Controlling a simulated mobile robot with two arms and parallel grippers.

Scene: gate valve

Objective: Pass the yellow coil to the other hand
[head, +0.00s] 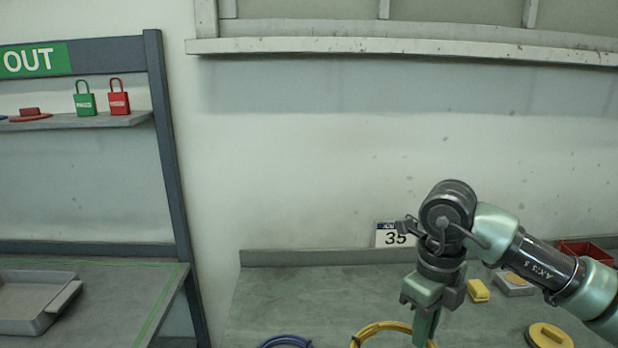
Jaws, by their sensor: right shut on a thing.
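The yellow coil (373,330) shows at the bottom edge of the head view, low over the right-hand bench, and its lower part is cut off by the frame. My right gripper (426,328) points down and is shut on the coil's right side. Whether the coil touches the bench cannot be told. My left gripper is not in view. A blue coil (286,341) lies to the left of the yellow one, also partly cut off.
The bench (300,290) also bears a yellow block (478,291), a grey box (513,284), a round yellow lid (549,336) and a red tray (587,248). A sign (395,235) stands at the back. A grey tray (32,302) sits on the left table.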

